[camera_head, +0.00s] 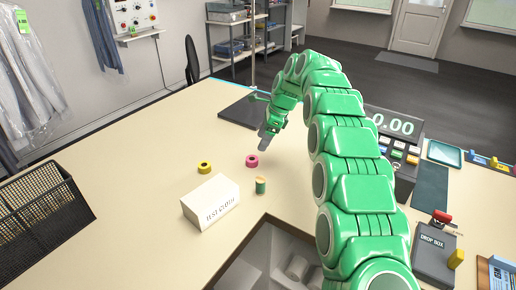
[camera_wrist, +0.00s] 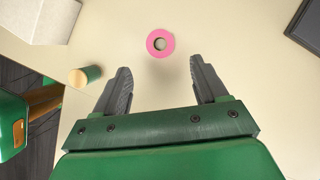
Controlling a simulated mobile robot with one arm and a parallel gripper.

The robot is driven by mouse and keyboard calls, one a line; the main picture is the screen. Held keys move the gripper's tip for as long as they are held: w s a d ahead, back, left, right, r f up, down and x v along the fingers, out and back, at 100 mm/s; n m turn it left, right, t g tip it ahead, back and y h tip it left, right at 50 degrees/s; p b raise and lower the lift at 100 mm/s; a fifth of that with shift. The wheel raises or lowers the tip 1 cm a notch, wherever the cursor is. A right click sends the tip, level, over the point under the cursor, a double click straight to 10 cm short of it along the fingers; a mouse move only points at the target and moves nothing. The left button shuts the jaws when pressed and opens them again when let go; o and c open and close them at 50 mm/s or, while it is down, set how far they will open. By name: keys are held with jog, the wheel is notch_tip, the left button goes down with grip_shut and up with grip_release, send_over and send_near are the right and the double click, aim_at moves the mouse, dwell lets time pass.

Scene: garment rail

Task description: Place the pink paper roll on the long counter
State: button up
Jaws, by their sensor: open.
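The pink paper roll (camera_head: 252,161) lies flat on the long counter (camera_head: 150,165), near its middle. In the wrist view the pink paper roll (camera_wrist: 160,43) shows as a ring just beyond the gap between my fingertips. My gripper (camera_head: 268,138) is over the counter close to the roll. In the wrist view my gripper (camera_wrist: 160,75) has its two dark fingers apart with nothing between them. The roll is not held. I cannot tell the exact height of the fingertips above the counter.
A yellow roll (camera_head: 205,167), a white test cloth box (camera_head: 210,201) and a green spool (camera_head: 260,186) stand nearby. A black wire basket (camera_head: 42,215) is at left. A dark flat pad (camera_head: 240,112) lies behind. A cut-out opening (camera_head: 262,255) is in front. A register (camera_head: 393,135) stands right.

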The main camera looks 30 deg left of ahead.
jog(key=v, duration=0.2)
jog(key=shift+w+d+r, duration=0.1)
jog(key=shift+d+r, duration=0.05)
jog(key=shift+r, duration=0.2)
jog(key=s+d+r+n, duration=0.2)
jog(key=s+d+r, duration=0.1)
jog(key=d, duration=0.8)
jog(key=s+d+r+n+h, duration=0.1)
jog(key=s+d+r+n, duration=0.2)
jog(key=d, duration=0.7)
jog(key=s+d+r, duration=0.4)
jog(key=d, duration=0.7)
jog(key=s+d+f+n+h, duration=0.1)
jog(key=s+d+f+n, duration=0.2)
jog(key=s+d, duration=0.9)
jog(key=s+d+f+n+h, duration=0.1)
jog(key=s+d+f+n, duration=0.2)
jog(key=s+d, duration=0.9)
jog(key=s+f, duration=0.1)
jog(key=s, duration=0.6)
jog(key=shift+d+t+h, duration=0.3)
